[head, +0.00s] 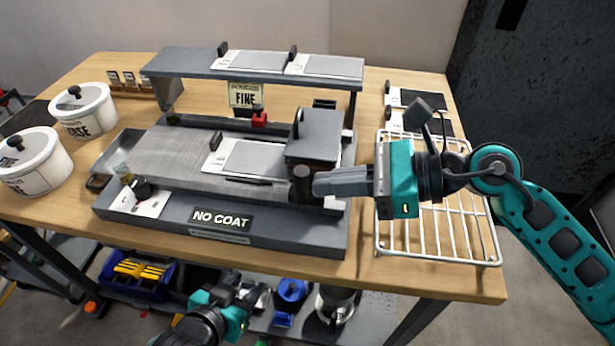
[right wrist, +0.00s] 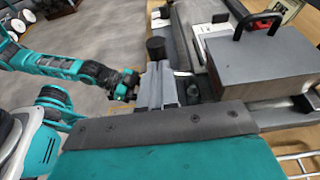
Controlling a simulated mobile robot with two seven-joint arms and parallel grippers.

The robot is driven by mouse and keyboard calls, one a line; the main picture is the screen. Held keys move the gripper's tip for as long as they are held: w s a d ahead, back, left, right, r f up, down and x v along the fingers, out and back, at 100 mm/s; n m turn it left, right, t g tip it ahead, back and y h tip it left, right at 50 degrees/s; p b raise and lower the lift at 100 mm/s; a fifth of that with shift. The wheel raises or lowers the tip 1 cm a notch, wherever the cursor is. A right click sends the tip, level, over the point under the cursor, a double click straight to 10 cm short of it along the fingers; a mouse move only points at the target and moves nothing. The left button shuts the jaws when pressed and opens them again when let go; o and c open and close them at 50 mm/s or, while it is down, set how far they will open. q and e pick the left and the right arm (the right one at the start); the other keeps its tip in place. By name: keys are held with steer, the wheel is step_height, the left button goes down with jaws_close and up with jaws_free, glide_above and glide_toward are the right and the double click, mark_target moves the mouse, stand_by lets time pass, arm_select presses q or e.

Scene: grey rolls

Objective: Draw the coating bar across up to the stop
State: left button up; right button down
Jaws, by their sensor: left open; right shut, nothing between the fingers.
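The coater (head: 295,235) is a long grey bed with a "NO COAT" label on its front. A grey block (head: 316,137) with a black handle sits at its right end, and it also shows in the right wrist view (right wrist: 262,65). A black upright knob (head: 301,186) stands in front of the block. I cannot tell for sure which part is the coating bar or the stop. My right gripper (head: 318,185) is shut and empty, its tips close beside the knob; contact is unclear. My left gripper (head: 256,294) is open, low in front of the table.
A pale panel (head: 252,158) lies on the bed, left of the block. A raised shelf (head: 190,65) stands behind it. White lidded pots (head: 88,117) are at left, and a wire rack (head: 450,245) is at right under my right arm. A blue bin (head: 135,285) is below the table.

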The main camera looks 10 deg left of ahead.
mark_target(296, 179)
steer(key=shift+a, duration=0.25)
steer(key=shift+a+p, duration=0.6)
steer(key=shift+a, duration=3.85)
steer(key=shift+d+b, duration=0.55)
steer(key=shift+d, duration=1.5)
